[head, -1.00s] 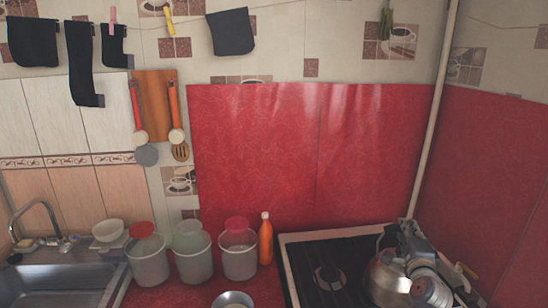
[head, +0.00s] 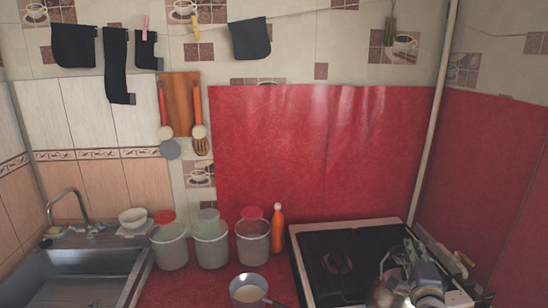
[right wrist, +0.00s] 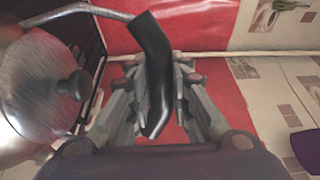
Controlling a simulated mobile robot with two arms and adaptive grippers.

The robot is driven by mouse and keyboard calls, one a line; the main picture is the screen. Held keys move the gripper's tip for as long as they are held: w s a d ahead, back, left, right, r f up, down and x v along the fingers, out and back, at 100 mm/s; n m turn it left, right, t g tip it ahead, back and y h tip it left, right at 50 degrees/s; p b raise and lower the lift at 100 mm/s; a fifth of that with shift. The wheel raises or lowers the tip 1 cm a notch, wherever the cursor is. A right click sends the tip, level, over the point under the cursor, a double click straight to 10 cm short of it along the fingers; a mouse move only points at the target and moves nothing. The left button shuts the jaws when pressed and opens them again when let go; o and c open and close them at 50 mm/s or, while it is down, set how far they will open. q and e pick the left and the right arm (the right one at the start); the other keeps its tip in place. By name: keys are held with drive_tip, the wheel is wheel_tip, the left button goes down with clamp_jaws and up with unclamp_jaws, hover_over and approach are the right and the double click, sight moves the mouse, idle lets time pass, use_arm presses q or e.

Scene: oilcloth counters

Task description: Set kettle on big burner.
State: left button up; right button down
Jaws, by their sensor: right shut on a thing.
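The metal kettle (head: 386,290) shows at the lower right of the head view, over the right front part of the stove (head: 306,273). I cannot tell whether it touches the stove. My right gripper (head: 423,276) is at the kettle's top and partly covers it. In the right wrist view the kettle (right wrist: 38,85) is at the left with its lid knob. Its black handle (right wrist: 155,70) lies between the fingers of my right gripper (right wrist: 158,100), which is shut on it. A burner (head: 338,263) shows on the stove's left side. Other burners are hidden. My left gripper is out of view.
A pot (head: 248,289) stands on the red counter left of the stove. An orange bottle (head: 278,230) and several lidded buckets, one nearest the bottle (head: 253,243), stand behind. A sink (head: 85,275) is at far left. The red wall and a pipe (head: 432,130) border the stove.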

drive_tip(key=s+a+f+n+y, duration=0.1)
drive_tip(key=s+a+f, duration=0.3)
drive_tip(key=s, duration=0.5)
drive_tip(key=s+a+f+n+y, duration=0.1)
drive_tip(key=s+a+y, duration=0.1)
drive_tip(key=s+a, duration=0.55)
drive_tip(key=s+a+r, duration=0.1)
drive_tip(key=s+a, duration=0.1)
drive_tip(key=s, duration=0.3)
drive_tip(key=s+a+r+y, duration=0.1)
drive_tip(key=s+a, duration=0.2)
drive_tip(key=s, duration=0.3)
drive_tip(key=s+a+r, duration=0.1)
drive_tip(key=s+a, duration=0.1)
drive_tip(key=s, duration=0.3)
use_arm(q)
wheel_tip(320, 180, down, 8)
drive_tip(key=b, duration=0.7)
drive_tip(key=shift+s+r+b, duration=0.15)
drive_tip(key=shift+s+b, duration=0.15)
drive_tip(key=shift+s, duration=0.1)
use_arm(e)
wheel_tip(320, 180, down, 7)
drive_tip(key=shift+r+n+t, duration=0.15)
drive_tip(key=shift+n+t, duration=0.15)
drive_tip(key=shift+n, duration=0.1)
drive_tip(key=shift+s, duration=0.1)
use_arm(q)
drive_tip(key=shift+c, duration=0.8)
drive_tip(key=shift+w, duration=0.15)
